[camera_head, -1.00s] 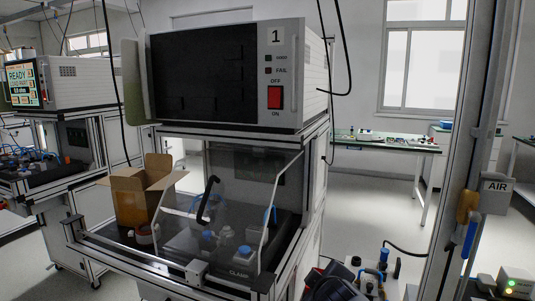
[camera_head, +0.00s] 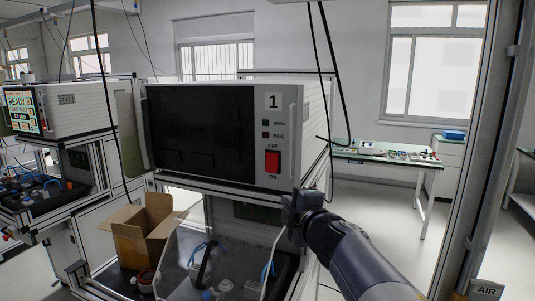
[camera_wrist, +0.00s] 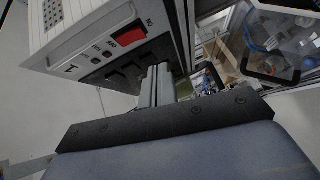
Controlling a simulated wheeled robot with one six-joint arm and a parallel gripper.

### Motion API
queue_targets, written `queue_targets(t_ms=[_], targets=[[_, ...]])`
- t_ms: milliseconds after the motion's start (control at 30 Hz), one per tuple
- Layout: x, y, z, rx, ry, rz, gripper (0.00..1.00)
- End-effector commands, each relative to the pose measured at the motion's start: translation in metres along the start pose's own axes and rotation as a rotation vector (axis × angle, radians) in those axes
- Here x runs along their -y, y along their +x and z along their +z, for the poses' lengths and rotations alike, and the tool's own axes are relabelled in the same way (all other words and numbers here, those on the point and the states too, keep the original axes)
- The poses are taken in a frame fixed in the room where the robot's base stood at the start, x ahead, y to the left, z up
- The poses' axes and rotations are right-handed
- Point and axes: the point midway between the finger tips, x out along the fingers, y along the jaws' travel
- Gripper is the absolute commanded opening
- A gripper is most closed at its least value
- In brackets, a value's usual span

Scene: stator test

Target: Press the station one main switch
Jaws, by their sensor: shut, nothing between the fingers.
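The station one main switch is a red rocker (camera_head: 272,161) between the words OFF and ON, on the light right-hand panel of the box (camera_head: 299,140) marked 1. The box's screen (camera_head: 201,131) is dark. My gripper (camera_head: 296,205) is just below and right of the switch, near the box's lower right corner, apart from the switch. In the wrist view the red switch (camera_wrist: 128,36) shows beyond my gripper's fingers (camera_wrist: 155,86), up and to the left of them. The fingers are together with nothing between them.
A clear guard (camera_head: 222,255) and a cardboard box (camera_head: 142,228) are below the station box. A vertical handle (camera_head: 291,147) stands at the panel's right edge. Black cables (camera_head: 328,100) hang at the right. Another station's lit READY screen (camera_head: 21,109) is at left.

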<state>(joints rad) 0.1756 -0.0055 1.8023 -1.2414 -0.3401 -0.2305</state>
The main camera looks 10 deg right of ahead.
Motion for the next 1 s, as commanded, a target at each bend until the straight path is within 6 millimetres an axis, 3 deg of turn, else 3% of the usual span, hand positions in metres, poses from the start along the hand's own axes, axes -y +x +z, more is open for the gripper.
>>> queue_targets(t_ms=[33, 200, 667, 867, 1000], targets=[[-0.016, -0.001, -0.004, -0.015, -0.019, 0.005, 0.00], [-0.031, 0.000, -0.010, -0.047, -0.062, 0.012, 0.00], [-0.032, 0.001, -0.012, -0.055, -0.072, 0.014, 0.00], [-0.032, 0.018, -0.013, -0.057, -0.072, 0.012, 0.00], [-0.031, 0.041, -0.014, -0.056, -0.071, 0.011, 0.00]])
